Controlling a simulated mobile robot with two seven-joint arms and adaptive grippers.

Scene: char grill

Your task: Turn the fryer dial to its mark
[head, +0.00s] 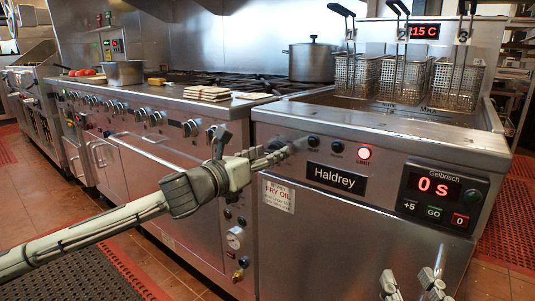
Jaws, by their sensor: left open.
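The fryer (350,230) is the steel cabinet on the right with a "Haldrey" plate. Its front panel has two small black knobs, a left one (313,141) and a right one (337,148), beside a lit red lamp (364,153). I cannot make out a mark or pointer on either knob. My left gripper (270,154) is open, just left of the left knob; contact cannot be made out. My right gripper (412,287) shows at the bottom edge, low before the fryer, its fingers apart and empty.
A timer panel (437,198) reading 0 s sits right of the knobs. A range (150,140) with knobs and a pot (312,60) stands left and behind.

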